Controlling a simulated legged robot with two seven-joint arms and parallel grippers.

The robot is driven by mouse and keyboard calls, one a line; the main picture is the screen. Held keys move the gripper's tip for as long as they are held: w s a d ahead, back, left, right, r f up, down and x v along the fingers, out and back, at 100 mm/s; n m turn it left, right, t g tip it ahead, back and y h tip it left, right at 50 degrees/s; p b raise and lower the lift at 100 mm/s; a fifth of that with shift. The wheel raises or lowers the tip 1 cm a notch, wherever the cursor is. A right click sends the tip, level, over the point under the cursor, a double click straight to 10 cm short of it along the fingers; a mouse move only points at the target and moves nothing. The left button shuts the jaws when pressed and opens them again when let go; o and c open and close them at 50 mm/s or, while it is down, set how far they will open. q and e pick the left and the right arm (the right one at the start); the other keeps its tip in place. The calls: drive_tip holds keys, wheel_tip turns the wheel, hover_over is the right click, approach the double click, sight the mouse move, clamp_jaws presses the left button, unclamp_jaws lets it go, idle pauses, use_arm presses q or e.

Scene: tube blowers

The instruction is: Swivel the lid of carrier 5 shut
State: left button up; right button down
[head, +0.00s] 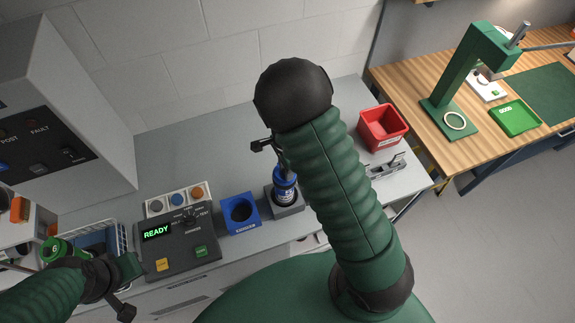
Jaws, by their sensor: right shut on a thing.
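A blue carrier (285,187) with a black band and white marking stands upright in a grey block holder (290,207) on the bench. Its number is too small to read; I take it for carrier 5. My right gripper (279,160) is at its top, partly hidden by my large green forearm, and is shut on its lid. The lid's exact angle cannot be made out.
A console (180,248) reading READY and a blue socket block (240,213) stand left of the carrier. A green carrier marked 6 (55,249) lies by a wire basket (100,235). A red bin (382,127) stands to the right. The bench behind is clear.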

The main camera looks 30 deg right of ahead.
idle(0.5)
drive_tip(key=c, duration=1.1)
unclamp_jaws()
drive_tip(key=shift+w+r, duration=0.1)
drive_tip(key=shift+r, duration=0.35)
wheel_tip(320, 180, up, 16)
drive_tip(key=shift+f+b, duration=0.1)
drive_tip(key=shift+b, duration=0.95)
drive_tip(key=shift+f, duration=0.15)
